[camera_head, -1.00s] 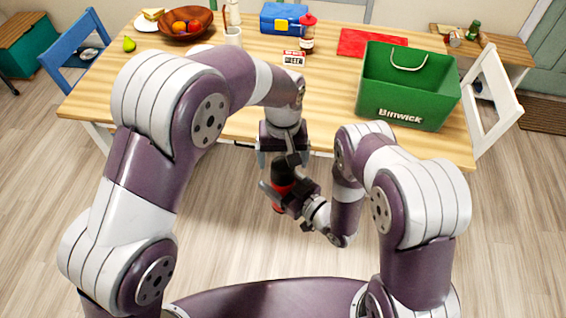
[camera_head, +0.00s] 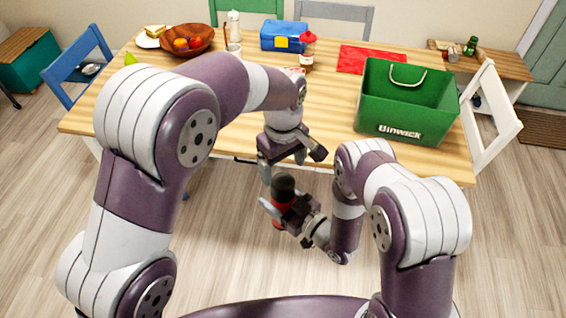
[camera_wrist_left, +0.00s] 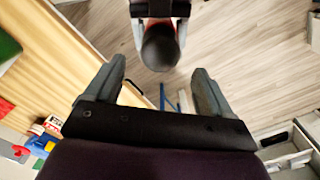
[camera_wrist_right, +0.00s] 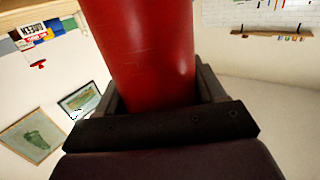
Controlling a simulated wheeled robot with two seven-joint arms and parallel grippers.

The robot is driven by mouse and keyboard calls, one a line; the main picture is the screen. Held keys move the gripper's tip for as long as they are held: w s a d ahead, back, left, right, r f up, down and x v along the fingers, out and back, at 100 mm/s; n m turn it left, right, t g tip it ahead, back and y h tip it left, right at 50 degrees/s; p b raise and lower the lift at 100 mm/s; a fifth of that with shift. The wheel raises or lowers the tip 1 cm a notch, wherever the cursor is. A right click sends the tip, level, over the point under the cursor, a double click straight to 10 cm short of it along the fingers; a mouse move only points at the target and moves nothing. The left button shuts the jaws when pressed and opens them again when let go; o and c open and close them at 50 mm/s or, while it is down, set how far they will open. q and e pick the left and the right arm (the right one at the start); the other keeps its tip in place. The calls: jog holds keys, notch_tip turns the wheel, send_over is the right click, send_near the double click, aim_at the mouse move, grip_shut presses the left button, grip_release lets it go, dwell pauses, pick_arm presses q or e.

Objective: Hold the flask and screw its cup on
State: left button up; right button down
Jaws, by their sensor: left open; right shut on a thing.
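The flask (camera_head: 278,222) is red with a dark, rounded top (camera_head: 284,184) that looks like its cup. It stands roughly upright in front of the table. My right gripper (camera_head: 282,208) is shut around its red body, which fills the right wrist view (camera_wrist_right: 150,50). My left gripper (camera_head: 283,168) is open and empty, just above the dark top and apart from it. In the left wrist view the dark top (camera_wrist_left: 160,47) lies beyond the open fingers. I cannot tell how tightly the top sits.
The wooden table (camera_head: 320,110) is behind the grippers. On it are a green crate (camera_head: 405,105), a red cloth (camera_head: 368,58), a blue lunch box (camera_head: 283,36), a red-capped bottle (camera_head: 308,52) and a fruit bowl (camera_head: 187,40). The floor in front is clear.

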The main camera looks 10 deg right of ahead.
aim_at(283, 181)
pick_arm(q)
notch_tip(283, 181, down, 8)
jog(key=shift+r, duration=0.1)
dwell(0.4)
jog(key=c, duration=1.1)
jog(key=shift+o, duration=0.2)
jog(key=m, duration=0.6)
jog(key=shift+m, duration=0.4)
jog(key=o, duration=1.2)
